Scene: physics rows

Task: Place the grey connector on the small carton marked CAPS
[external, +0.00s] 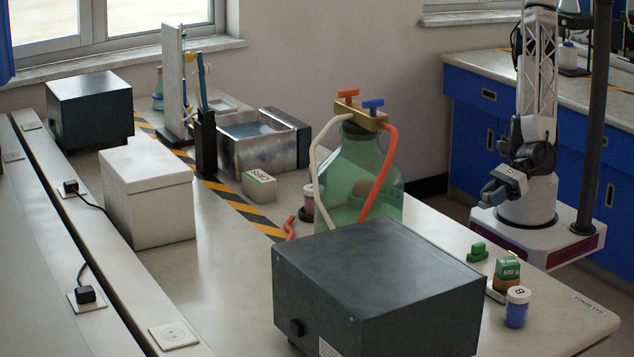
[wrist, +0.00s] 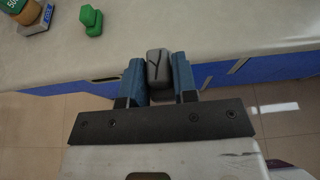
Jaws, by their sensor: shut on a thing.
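My gripper (wrist: 158,82) is shut on a grey connector (wrist: 157,66), which sits between its two blue fingers in the wrist view. In the external view my gripper (external: 494,192) is at the right, beyond the bench edge and in front of my base. The connector cannot be made out clearly there. The small carton marked CAPS (external: 259,187) is white with a green marking on top. It stands on the bench near the striped tape, well to the left of my gripper and behind the green bottle. The carton is not in the wrist view.
A large green bottle (external: 345,190) with hoses stands between my gripper and the carton. A dark box (external: 375,285) is in front. A metal basin (external: 255,150) is behind the carton.

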